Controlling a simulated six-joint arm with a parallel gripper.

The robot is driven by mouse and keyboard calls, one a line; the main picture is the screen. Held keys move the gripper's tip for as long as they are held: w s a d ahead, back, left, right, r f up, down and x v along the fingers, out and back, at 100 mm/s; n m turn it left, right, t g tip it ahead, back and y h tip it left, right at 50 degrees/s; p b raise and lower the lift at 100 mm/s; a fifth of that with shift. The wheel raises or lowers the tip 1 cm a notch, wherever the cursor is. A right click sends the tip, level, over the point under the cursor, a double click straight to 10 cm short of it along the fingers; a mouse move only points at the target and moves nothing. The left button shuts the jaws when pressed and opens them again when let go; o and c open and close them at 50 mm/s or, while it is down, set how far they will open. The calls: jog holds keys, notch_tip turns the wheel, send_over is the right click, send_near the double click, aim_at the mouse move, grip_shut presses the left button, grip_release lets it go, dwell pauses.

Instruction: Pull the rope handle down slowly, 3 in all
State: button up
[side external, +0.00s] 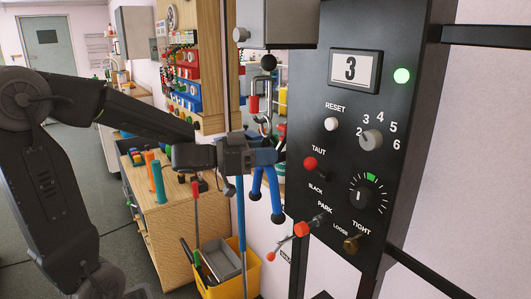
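My gripper (268,156) is at the end of the dark arm, level, just left of the black panel. A blue part sits at its end, with two short blue prongs (264,187) hanging down, spread apart and dark-tipped. I cannot tell whether these are the rope handle or my fingers, nor whether the fingers are shut. Above hangs a metal hook (264,88) with a red piece beside it, under a dark ball. A long thin blue line (241,235) runs down below my wrist.
The black panel (415,150) carries a white RESET button (331,124), a numbered selector (372,139), a red knob (311,163), a dial (363,196) and a red-tipped lever (300,230). A yellow bin (226,283) stands below. A wooden cabinet (165,215) stands behind my arm.

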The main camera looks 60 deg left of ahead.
jog(key=shift+o, duration=1.4)
jog(key=shift+f, duration=0.1)
jog(key=v, duration=1.4)
jog(key=w+a+r+n+y, duration=0.15)
jog(key=w+n+y, duration=0.4)
jog(key=y, duration=0.55)
jog(key=s+d+f+g+h, duration=0.2)
jog(key=s+d+f+g, duration=0.2)
jog(key=d, duration=0.3)
jog(key=s+d+f+g+h, duration=0.2)
jog(key=s+d+f+g, duration=0.2)
jog(key=s+d+g, duration=0.2)
jog(key=shift+s+d+m+g, duration=0.4)
jog(key=shift+d+m+g, duration=0.1)
jog(key=shift+d, duration=0.4)
